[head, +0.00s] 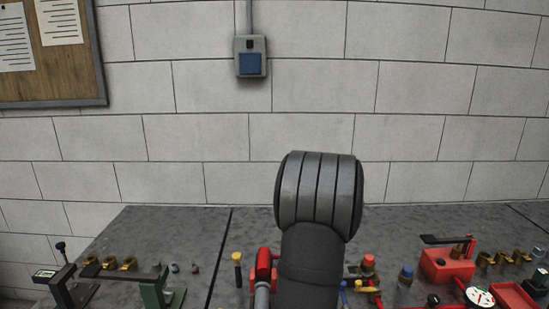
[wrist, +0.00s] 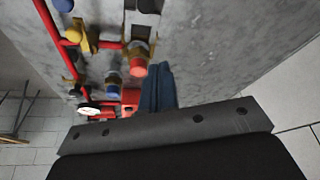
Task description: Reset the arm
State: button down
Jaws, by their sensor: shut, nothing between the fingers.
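In the wrist view, my gripper (wrist: 160,72) shows as two dark blue-grey fingers pressed together, reaching out from a dark bracket. It is shut with nothing held. The fingers appear beside a red-capped fitting on the pump set; I cannot tell how far above it they are. In the head view, my arm's grey ribbed link rises in the middle over the grey bench (head: 175,235), and the gripper is not visible there. The arm hides part of the bench and pump set behind it.
Red piping (wrist: 110,45) with valves and a gauge (wrist: 89,111) fills the wrist view's left. In the head view, a red box (head: 447,266), a gauge (head: 480,298) and brass fittings stand right; a green clamp-like tool (head: 152,290) stands left. The bench's back is mostly bare before a block wall.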

jog(key=x, duration=0.7)
jog(key=shift+s+a+f, duration=0.1)
jog(key=shift+a+f, duration=0.1)
jog(key=a, duration=0.1)
jog(key=s, duration=0.1)
jog(key=a, duration=0.1)
jog(key=shift+s+a+f, duration=0.15)
jog(key=shift+a+f, duration=0.2)
jog(key=shift+a, duration=0.05)
jog(key=d, duration=0.2)
jog(key=shift+s+d+f, duration=0.15)
jog(key=shift+d, duration=0.15)
jog(key=w+d, duration=0.1)
jog(key=d+r, duration=0.1)
jog(key=shift+w+d, duration=0.35)
jog(key=s+a+r+m+t, duration=0.1)
jog(key=s+a+r+m, duration=0.1)
jog(key=s+r, duration=0.3)
jog(key=s+a+r+m+t+y, duration=0.1)
jog(key=s+r, duration=0.4)
jog(key=r, duration=0.7)
jog(key=shift+a+r+m, duration=0.35)
jog(key=shift+a+m, duration=0.35)
jog(key=shift+a, duration=0.2)
